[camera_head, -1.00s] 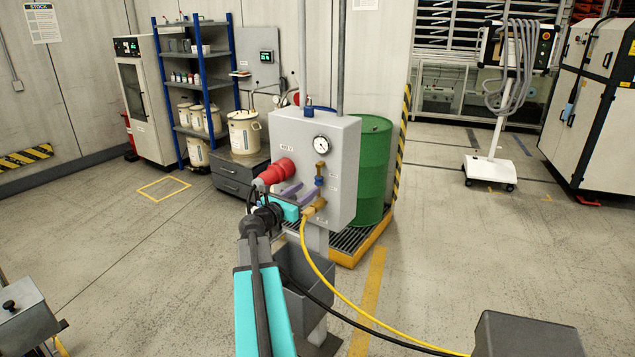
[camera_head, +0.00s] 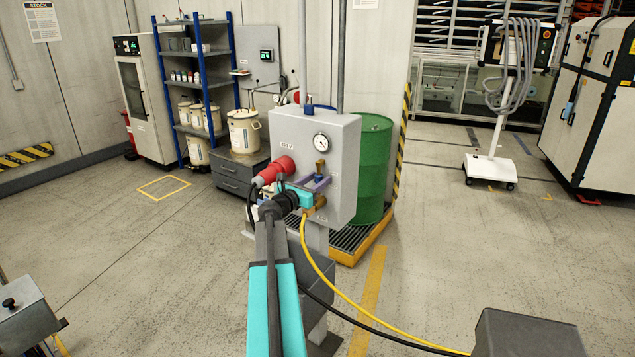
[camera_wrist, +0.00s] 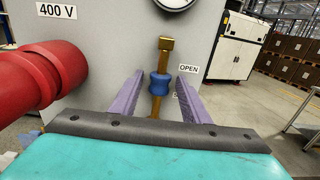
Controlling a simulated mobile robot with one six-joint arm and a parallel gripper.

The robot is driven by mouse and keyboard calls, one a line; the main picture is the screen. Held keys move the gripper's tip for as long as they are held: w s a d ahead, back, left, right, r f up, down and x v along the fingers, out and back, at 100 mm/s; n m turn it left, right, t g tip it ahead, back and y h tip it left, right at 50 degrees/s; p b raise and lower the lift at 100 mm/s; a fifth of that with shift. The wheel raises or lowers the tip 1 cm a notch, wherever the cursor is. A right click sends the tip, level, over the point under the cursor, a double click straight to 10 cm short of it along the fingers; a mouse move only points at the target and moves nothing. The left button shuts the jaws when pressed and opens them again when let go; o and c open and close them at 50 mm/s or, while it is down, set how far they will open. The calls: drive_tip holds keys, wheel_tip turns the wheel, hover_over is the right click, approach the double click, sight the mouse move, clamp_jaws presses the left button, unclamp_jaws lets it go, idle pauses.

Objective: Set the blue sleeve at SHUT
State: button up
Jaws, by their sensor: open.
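The blue sleeve (camera_wrist: 159,84) sits on an upright brass rod (camera_wrist: 165,56) on the front of the grey panel box (camera_head: 337,150). In the wrist view it appears between the two purple fingers of my gripper (camera_wrist: 158,93), with a gap on each side. My gripper (camera_head: 316,185) is open around the sleeve and apparently not touching it. The OPEN label (camera_wrist: 189,68) is right of the rod, a little above the sleeve in the picture. A lower label is mostly hidden by the right finger. In the head view my gripper largely hides the sleeve.
A red 400 V plug (camera_head: 273,171) sticks out left of the gripper, close to it. A gauge (camera_head: 321,142) is above. A yellow hose (camera_head: 325,280) hangs below the box. A green drum (camera_head: 372,165) stands behind on the right.

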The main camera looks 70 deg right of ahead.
drive_tip(key=c, duration=0.8)
drive_tip(key=shift+s+f+b, duration=0.15)
drive_tip(key=shift+f+b, duration=1.9)
drive_tip(key=shift+b, duration=0.2)
idle(0.4)
drive_tip(key=o, duration=0.9)
drive_tip(key=shift+r, duration=0.1)
drive_tip(key=shift+a, duration=0.15)
